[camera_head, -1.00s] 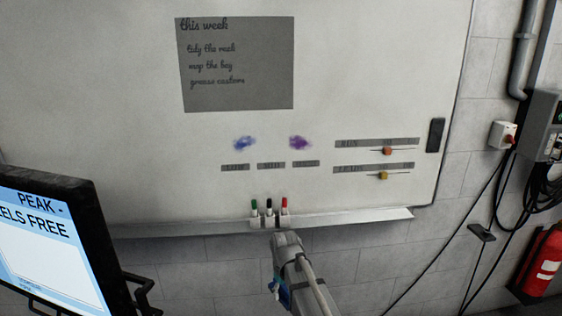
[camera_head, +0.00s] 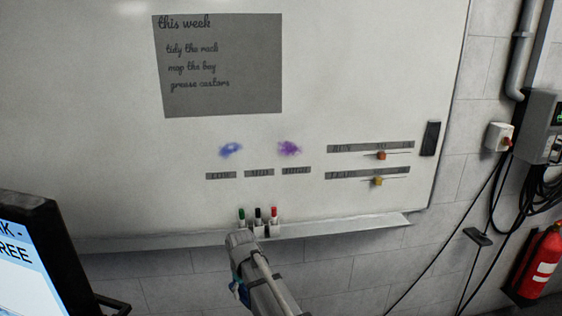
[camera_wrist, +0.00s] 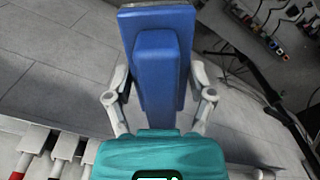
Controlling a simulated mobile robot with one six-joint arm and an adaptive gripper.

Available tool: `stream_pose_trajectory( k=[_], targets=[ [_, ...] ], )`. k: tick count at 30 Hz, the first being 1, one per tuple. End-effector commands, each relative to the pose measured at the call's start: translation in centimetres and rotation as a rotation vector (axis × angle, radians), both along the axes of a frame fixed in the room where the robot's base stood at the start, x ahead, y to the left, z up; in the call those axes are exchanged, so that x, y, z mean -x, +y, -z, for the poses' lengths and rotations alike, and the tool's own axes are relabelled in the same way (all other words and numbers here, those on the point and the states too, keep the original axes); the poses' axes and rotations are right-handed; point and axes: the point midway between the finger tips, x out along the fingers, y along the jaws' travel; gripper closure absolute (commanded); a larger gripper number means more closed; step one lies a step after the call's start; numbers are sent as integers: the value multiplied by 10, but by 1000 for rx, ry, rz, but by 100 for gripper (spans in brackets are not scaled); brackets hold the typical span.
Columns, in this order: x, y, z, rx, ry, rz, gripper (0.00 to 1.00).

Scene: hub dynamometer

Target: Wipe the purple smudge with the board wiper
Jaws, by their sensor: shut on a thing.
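The purple smudge (camera_head: 289,149) is on the whiteboard (camera_head: 330,60), to the right of a blue smudge (camera_head: 230,150). The board wiper (camera_wrist: 162,75), a blue block with a grey edge at its far end, shows in the wrist view. My gripper (camera_wrist: 160,98) is shut on it, with a finger on each side. The purple smudge is not visible in the wrist view.
Several markers (camera_head: 258,214) stand in a holder at the tray (camera_head: 340,227) under the board. Sliders (camera_head: 381,155) and a dark block (camera_head: 430,138) are to the right of the smudges. A monitor (camera_head: 35,250) stands at lower left, a fire extinguisher (camera_head: 540,265) at right.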

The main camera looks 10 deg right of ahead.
Motion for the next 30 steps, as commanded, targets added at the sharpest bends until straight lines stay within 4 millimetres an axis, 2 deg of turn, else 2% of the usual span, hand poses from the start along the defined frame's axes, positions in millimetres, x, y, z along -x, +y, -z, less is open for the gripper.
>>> stream_pose_trajectory(
  k=[8, 14, 23, 30],
  targets=[
    [1, 6, -1, 1, -3, -11, 68],
    [-17, 4, -8, 8, -46, -18, 68],
    [-88, -18, -43, 53, -292, -51, 68],
    [-142, -43, -85, 92, -571, -98, 68]
  ],
)
